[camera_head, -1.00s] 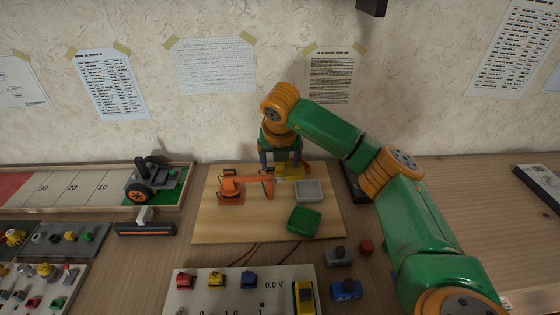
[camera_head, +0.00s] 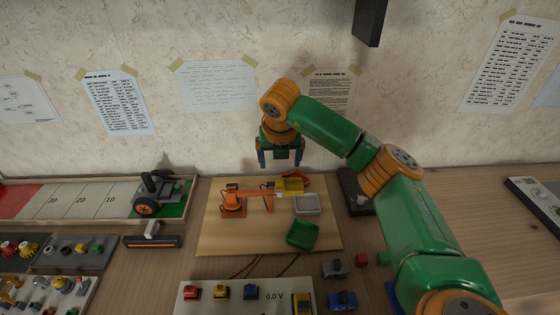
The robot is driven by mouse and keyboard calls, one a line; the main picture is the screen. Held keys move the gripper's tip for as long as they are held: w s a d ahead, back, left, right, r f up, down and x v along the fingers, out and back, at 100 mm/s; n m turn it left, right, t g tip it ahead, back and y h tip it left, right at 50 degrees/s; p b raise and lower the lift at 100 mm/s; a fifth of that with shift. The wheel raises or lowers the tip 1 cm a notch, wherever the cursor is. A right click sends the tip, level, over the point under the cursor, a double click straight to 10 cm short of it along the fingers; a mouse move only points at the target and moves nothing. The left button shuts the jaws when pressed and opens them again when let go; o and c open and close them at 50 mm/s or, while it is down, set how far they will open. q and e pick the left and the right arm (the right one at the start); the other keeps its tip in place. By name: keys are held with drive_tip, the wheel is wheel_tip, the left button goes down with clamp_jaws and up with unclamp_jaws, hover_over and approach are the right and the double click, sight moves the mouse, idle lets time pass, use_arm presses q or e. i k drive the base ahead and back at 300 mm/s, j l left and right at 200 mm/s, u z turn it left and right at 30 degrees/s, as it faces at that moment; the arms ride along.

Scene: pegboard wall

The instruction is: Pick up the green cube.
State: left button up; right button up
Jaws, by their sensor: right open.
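A small green block (camera_head: 382,257), seemingly the green cube, lies on the table beside a red cube (camera_head: 361,260). It shows just left of my right forearm, and part of it may be hidden. My right gripper (camera_head: 281,160) is open and empty, fingers pointing down. It hangs behind the wooden board, near the wall and above the yellow tray in the picture, well left of and farther back than the green block. My left gripper is not in view.
The wooden board (camera_head: 235,242) holds an orange toy arm (camera_head: 233,203) and yellow (camera_head: 291,186), grey (camera_head: 307,205) and green (camera_head: 302,235) trays. Grey (camera_head: 334,268) and blue (camera_head: 342,300) parts lie near the cubes. A dark block (camera_head: 370,22) is at the top.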

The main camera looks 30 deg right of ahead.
sight(383, 258)
drive_tip(key=k, duration=1.5)
